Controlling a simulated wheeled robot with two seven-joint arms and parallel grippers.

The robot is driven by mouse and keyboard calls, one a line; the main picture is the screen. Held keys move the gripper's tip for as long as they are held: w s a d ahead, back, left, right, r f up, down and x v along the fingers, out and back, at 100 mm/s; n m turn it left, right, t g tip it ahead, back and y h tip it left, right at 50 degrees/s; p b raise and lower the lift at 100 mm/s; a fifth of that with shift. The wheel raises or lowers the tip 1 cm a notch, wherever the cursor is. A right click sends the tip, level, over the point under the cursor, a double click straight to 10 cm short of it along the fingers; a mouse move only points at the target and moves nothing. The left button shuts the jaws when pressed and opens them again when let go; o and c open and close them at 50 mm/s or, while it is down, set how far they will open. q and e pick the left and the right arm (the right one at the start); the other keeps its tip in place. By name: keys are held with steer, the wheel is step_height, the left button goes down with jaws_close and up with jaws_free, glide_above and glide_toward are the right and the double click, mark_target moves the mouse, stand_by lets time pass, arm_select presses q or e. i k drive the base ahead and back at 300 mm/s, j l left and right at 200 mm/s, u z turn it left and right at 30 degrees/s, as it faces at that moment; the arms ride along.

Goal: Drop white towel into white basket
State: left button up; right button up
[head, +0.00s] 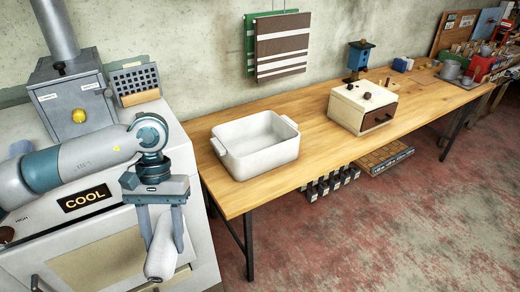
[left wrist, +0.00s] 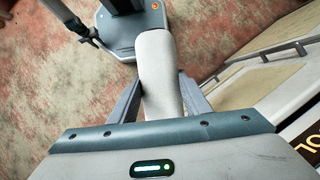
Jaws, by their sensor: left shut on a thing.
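A white rolled towel (head: 161,251) hangs between the fingers of my left gripper (head: 162,233), which is shut on it. The gripper points down in front of the oven front, left of the table. In the left wrist view the towel (left wrist: 158,75) stands out between the two grey fingers (left wrist: 160,98), above the reddish floor. The white basket (head: 258,155) is an open rectangular tub with handles at its ends. It stands on the near left part of the wooden table and looks empty. The towel is apart from the basket, to its lower left. My right gripper is not in view.
The wooden table (head: 320,118) also bears a cream box with a dark drawer (head: 362,106) and a blue birdhouse-like object (head: 358,55). A white oven (head: 100,240) with a grey metal box (head: 75,105) stands left of it. Striped cloths (head: 282,45) hang on the wall.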

mark_target(256, 143)
steer(key=i+l+u, duration=0.1)
steer(key=i+l, duration=0.15)
steer(key=i+l+u, duration=0.1)
steer(key=i+l, duration=0.15)
steer(key=l, duration=0.2)
steer(key=i+l+u, duration=0.1)
steer(key=i+l, duration=0.15)
steer(key=l, duration=0.15)
steer(key=i+l, duration=0.25)
steer(key=l, duration=0.15)
steer(key=i+l+u, duration=0.15)
steer(key=l, duration=0.25)
steer(key=i, duration=0.1)
